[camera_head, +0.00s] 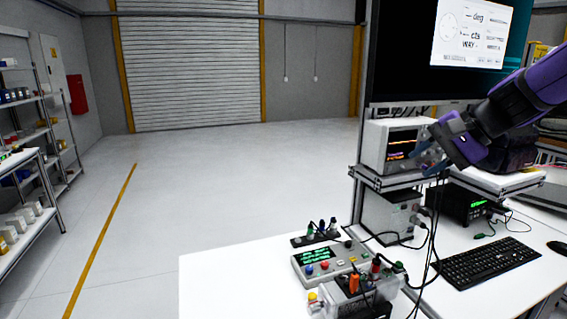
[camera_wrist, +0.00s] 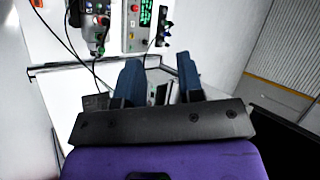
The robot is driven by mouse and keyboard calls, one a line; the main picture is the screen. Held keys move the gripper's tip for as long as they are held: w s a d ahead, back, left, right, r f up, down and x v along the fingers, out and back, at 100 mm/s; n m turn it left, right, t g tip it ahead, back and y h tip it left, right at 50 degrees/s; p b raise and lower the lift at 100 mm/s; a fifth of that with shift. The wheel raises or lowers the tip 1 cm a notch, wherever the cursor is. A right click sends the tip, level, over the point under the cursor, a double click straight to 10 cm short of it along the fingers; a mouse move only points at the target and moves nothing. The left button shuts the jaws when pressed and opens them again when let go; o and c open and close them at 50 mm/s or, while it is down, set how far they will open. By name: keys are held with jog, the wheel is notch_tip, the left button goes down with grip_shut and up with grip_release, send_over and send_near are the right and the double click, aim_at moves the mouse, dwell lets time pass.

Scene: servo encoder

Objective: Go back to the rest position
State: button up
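My purple arm reaches in from the right in the head view. My gripper (camera_head: 428,160) is in front of the shelf with the oscilloscope (camera_head: 398,147), above the bench. In the wrist view my gripper (camera_wrist: 160,80) shows two blue fingers standing apart, with no object held between them. A grey control box with a green display (camera_head: 320,258) sits on the white table (camera_head: 215,275) below, and it also shows at the top of the wrist view (camera_wrist: 138,20). A servo device with an orange connector (camera_head: 354,283) sits in front of the box.
A large monitor (camera_head: 400,60) stands above the shelf, close to my arm. Black cables (camera_head: 432,235) hang below my gripper. A keyboard (camera_head: 487,262) and mouse (camera_head: 558,247) lie at the right. The table's left part and the floor (camera_head: 220,180) are clear.

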jog(key=s+d+n+h, duration=0.1)
jog(key=s+n+h, duration=0.2)
jog(key=s, duration=0.7)
jog(key=s+d+f+n+h, duration=0.1)
jog(key=s+n+h, duration=0.3)
jog(key=s, duration=0.7)
jog(key=shift+s+d+n, duration=0.3)
jog(key=shift+d+n, duration=0.2)
jog(key=shift+n, duration=0.3)
